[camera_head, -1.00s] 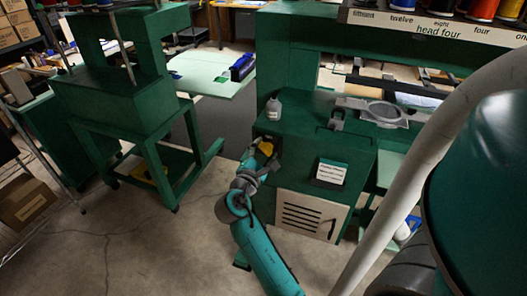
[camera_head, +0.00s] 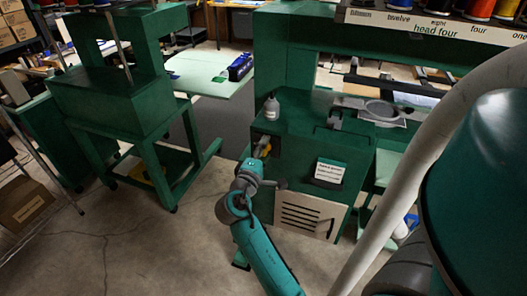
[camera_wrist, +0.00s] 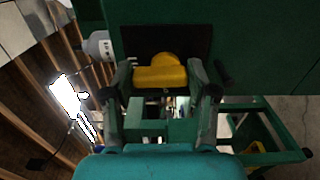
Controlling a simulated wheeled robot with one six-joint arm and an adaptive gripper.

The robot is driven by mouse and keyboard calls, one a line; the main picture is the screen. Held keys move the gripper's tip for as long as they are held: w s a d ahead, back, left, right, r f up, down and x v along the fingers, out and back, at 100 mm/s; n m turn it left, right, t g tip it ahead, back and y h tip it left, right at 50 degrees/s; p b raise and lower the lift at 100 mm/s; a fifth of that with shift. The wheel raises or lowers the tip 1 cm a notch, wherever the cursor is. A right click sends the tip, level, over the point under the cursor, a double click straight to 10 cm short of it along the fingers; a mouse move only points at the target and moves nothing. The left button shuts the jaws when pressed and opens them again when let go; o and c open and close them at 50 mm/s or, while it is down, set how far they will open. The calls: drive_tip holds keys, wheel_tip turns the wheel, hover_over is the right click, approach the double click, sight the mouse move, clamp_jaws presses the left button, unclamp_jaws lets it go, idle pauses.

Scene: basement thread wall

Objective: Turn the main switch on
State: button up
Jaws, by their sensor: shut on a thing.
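The main switch is a yellow handle (camera_head: 265,149) on a dark panel on the side of the green machine, partly hidden by my gripper in the head view. In the wrist view the yellow handle (camera_wrist: 160,76) lies crosswise, with a rounded knob behind it. My gripper (camera_wrist: 165,82) has one dark finger at each end of the handle and is shut on it. In the head view my gripper (camera_head: 258,164) is at the machine's left corner, and its fingertips are hard to make out.
A grey bottle (camera_head: 271,108) stands on the machine top above the switch. A white vented panel (camera_head: 304,215) and a label plate (camera_head: 329,172) are on the machine's front. Another green machine (camera_head: 115,90) stands at left. Concrete floor (camera_head: 140,235) lies open between them.

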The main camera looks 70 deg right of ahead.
idle(0.4)
drive_tip(key=shift+f, duration=0.1)
drive_tip(key=o, duration=1.2)
drive_tip(key=shift+c, duration=0.2)
drive_tip(key=shift+a, duration=0.1)
drive_tip(key=s+a, duration=0.1)
drive_tip(key=a, duration=1)
drive_tip(key=shift+a, duration=0.4)
